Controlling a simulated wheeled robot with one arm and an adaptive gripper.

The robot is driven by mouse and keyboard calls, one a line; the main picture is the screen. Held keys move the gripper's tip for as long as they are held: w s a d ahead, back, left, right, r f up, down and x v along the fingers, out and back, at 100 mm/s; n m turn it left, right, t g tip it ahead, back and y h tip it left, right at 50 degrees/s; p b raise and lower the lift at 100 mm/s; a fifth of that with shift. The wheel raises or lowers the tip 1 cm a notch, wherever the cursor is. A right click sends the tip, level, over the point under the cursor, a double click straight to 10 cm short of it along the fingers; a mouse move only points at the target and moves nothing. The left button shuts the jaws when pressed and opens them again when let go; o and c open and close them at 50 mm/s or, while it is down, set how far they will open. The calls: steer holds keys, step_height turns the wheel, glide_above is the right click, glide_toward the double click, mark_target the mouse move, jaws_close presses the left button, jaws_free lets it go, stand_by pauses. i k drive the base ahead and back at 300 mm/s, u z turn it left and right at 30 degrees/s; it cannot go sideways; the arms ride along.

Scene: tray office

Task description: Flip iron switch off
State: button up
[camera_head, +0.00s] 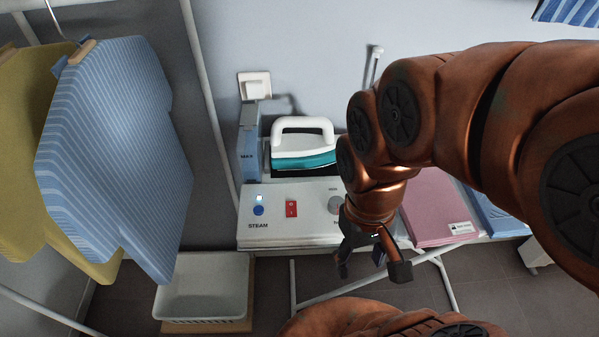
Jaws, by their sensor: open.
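The iron station (275,230) is a white box with a control panel facing me. A red rocker switch (291,209) sits near the middle of the panel. To its left is a blue button with a lit light (259,205), marked STEAM. A grey knob (335,204) is at the right, partly beside my arm. The white and teal iron (303,145) rests on top at the back. My gripper (372,272) is open and empty, pointing down in front of the panel's right end, to the right of and lower in the picture than the red switch.
A blue striped shirt (115,150) and a yellow garment (40,150) hang at the left. A white basket (203,290) stands below. Folded pink cloth (437,213) and blue cloth (500,215) lie to the right. A wall socket (254,86) is behind. The space before the red switch looks clear.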

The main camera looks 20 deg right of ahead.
mark_target(291, 212)
steer(key=u, duration=0.2)
steer(key=k, duration=0.6)
steer(key=u, duration=0.65)
steer(key=k, duration=0.75)
steer(key=u, duration=0.1)
steer(key=i, duration=1)
steer(key=u, duration=0.4)
